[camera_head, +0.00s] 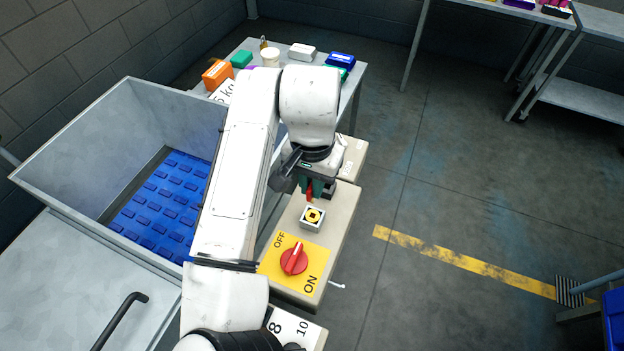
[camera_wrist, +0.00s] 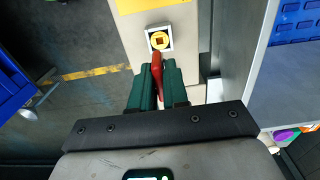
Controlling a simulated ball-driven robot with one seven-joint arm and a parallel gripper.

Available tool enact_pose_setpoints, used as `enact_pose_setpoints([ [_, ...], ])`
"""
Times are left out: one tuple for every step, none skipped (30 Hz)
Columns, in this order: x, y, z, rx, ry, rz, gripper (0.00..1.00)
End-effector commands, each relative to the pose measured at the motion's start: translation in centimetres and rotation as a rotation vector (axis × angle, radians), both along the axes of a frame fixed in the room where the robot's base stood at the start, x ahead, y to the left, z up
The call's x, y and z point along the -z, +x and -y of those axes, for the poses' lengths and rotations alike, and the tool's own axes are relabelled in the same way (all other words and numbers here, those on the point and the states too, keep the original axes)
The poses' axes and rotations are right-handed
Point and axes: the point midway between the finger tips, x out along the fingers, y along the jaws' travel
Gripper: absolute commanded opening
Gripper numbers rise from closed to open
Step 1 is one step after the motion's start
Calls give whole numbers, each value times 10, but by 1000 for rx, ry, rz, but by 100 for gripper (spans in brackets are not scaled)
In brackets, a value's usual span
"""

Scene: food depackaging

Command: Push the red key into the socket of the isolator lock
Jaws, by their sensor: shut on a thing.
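My gripper (camera_head: 318,188) is shut on the red key (camera_head: 309,195), just behind the isolator lock in the head view. In the wrist view the red key (camera_wrist: 157,70) sticks out between the green fingers of my gripper (camera_wrist: 157,82), its front end close to the lock. The isolator lock (camera_head: 312,219) is a light square block with a yellow round face on top of the beige box. In the wrist view the lock (camera_wrist: 159,41) shows a dark square socket in its yellow face. The key's tip appears apart from the socket; the exact gap is hard to tell.
A red rotary switch (camera_head: 294,259) on a yellow OFF/ON plate sits in front of the lock on the beige box (camera_head: 338,225). A grey hopper (camera_head: 68,139) with a blue belt stands left. A table (camera_head: 252,45) with small items is behind.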

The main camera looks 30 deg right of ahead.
Motion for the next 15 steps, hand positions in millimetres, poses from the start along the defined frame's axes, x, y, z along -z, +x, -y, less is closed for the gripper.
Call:
enact_pose_setpoints([
  [7,0,0,0,-1,-1,0],
  [10,0,0,0,-1,-1,0],
  [13,0,0,0,-1,-1,0],
  [16,0,0,0,-1,-1,0],
  [19,0,0,0,-1,-1,0],
  [23,0,0,0,-1,-1,0],
  [25,0,0,0,-1,-1,0],
  [28,0,0,0,-1,-1,0],
  [32,0,0,0,-1,-1,0],
  [34,0,0,0,-1,-1,0],
  [37,0,0,-1,-1,-1,0],
  [39,0,0,-1,-1,-1,0],
  [41,0,0,-1,0,-1,0],
  [43,0,0,-1,-1,-1,0],
  [45,0,0,-1,0,-1,0],
])
